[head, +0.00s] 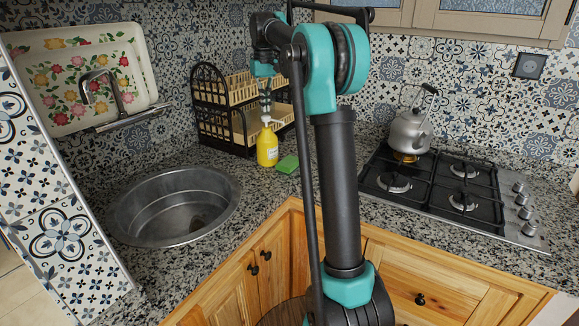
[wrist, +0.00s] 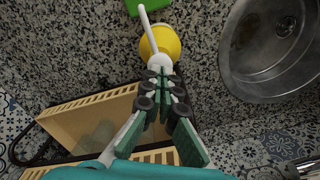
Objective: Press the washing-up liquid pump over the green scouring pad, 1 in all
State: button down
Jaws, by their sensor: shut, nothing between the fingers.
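The washing-up liquid bottle (head: 267,149) is yellow with a white pump and stands upright on the granite counter. In the wrist view its yellow body (wrist: 166,44) and white pump head (wrist: 158,62) show, with the spout (wrist: 144,20) pointing toward the green pad. The green scouring pad (head: 287,164) lies flat on the counter just right of the bottle; its edge shows in the wrist view (wrist: 146,5). My gripper (head: 265,108) is shut and empty, fingers down, above the pump. In the wrist view its fingertips (wrist: 163,82) overlap the pump head; I cannot tell whether they touch.
A two-tier rack (head: 235,110) stands close behind the bottle. A round steel sink (head: 175,205) is at the left, with a tap (head: 105,95) above it. A gas hob (head: 450,190) with a kettle (head: 410,130) is at the right. Counter in front of the bottle is clear.

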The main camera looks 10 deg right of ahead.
aim_at(266, 116)
jog(key=shift+f, duration=0.3)
jog(key=shift+f, duration=1.3)
jog(key=shift+r, duration=1.6)
jog(key=shift+r, duration=3)
